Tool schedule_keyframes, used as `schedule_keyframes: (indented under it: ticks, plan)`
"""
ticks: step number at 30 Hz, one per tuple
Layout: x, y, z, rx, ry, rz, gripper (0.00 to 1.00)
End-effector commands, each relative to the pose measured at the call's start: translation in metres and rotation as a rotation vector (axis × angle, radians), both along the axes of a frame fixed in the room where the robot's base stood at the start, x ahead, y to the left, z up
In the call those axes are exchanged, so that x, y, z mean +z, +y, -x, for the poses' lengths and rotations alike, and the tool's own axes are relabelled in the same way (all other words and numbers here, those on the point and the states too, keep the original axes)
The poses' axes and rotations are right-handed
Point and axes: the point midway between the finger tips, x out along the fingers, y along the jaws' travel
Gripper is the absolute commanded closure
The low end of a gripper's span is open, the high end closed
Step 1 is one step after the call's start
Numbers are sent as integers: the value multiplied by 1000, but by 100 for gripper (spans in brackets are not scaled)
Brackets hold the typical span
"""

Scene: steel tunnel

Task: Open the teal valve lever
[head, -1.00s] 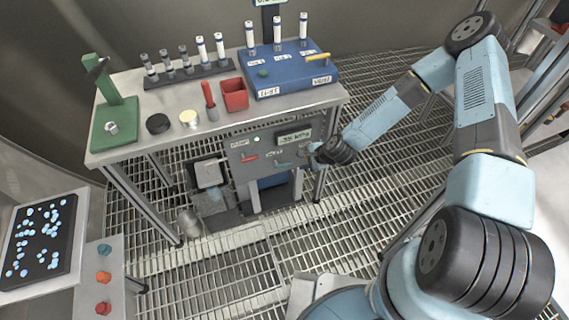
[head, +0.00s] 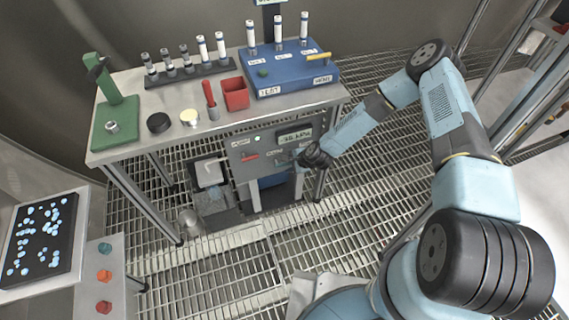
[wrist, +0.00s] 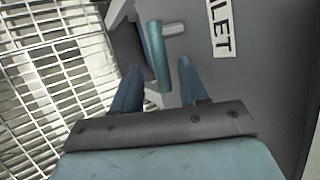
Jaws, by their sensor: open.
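The teal lever (wrist: 157,55) shows in the wrist view on a grey panel, standing out from a pale metal stub. Its near end lies between the two blue fingers of my gripper (wrist: 160,66), with gaps visible on both sides. My gripper is open. In the head view my gripper (head: 301,162) is at the right part of the grey valve panel (head: 240,170) under the bench. There my wrist and fingers largely hide the teal lever. A white label ending in "LET" (wrist: 220,27) is beside the lever.
The bench (head: 135,150) above carries a blue block (head: 290,75), vials and a red cup (head: 235,95). A bench leg (head: 321,184) stands close right of my gripper. Grating floor is open in front.

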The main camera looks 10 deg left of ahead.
Motion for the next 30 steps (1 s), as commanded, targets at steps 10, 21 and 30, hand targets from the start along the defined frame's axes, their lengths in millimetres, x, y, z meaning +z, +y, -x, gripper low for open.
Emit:
schedule_keyframes:
  ticks: [10, 21, 30]
  plan:
    - [0, 0, 0, 1, -1, 0, 75]
    - [0, 0, 1, 2, 2, 1, 100]
    - [-1, 0, 3, 3, 4, 1, 100]
